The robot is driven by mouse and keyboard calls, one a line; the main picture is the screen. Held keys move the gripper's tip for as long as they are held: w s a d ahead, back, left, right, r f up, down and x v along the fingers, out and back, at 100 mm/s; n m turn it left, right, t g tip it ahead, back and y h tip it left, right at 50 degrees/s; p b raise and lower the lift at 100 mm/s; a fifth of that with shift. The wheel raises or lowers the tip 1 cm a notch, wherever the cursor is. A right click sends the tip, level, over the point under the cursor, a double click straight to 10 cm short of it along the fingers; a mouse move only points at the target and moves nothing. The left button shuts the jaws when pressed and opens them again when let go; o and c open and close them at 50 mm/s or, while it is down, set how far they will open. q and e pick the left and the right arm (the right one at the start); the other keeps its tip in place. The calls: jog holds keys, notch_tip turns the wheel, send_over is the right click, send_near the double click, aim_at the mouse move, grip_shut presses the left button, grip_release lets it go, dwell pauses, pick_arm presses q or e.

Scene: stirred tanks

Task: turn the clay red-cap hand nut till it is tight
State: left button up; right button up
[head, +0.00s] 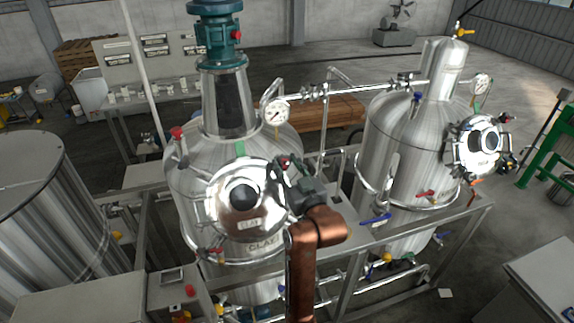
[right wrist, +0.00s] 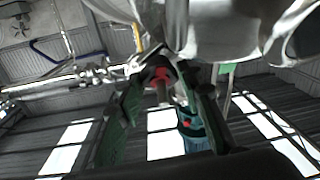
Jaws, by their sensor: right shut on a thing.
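The tank marked CLAY (head: 185,200) stands left of centre, with a round, shiny lid (head: 228,212) on its front. The red-cap hand nut (head: 283,161) is at the lid's upper right rim, partly hidden by my right gripper (head: 292,172). In the right wrist view the red cap (right wrist: 161,74) shows between the two dark green fingers of my right gripper (right wrist: 165,92). The gripper is shut on the nut. How tight the nut sits cannot be seen. My left gripper is not in view.
A second steel tank (head: 385,140) with its own round lid (head: 478,145) stands to the right. A pressure gauge (head: 275,112) and pipes are just above my right gripper. A steel frame rail (head: 400,232) runs below. A wide steel vessel (head: 45,215) is at far left.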

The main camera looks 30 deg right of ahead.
jog(key=shift+c, duration=1.3)
jog(key=shift+m+h, duration=0.6)
jog(key=shift+m, duration=0.4)
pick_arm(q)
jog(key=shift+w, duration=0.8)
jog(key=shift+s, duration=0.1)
pick_arm(e)
jog(key=o, duration=1.2)
jog(key=shift+c, duration=0.2)
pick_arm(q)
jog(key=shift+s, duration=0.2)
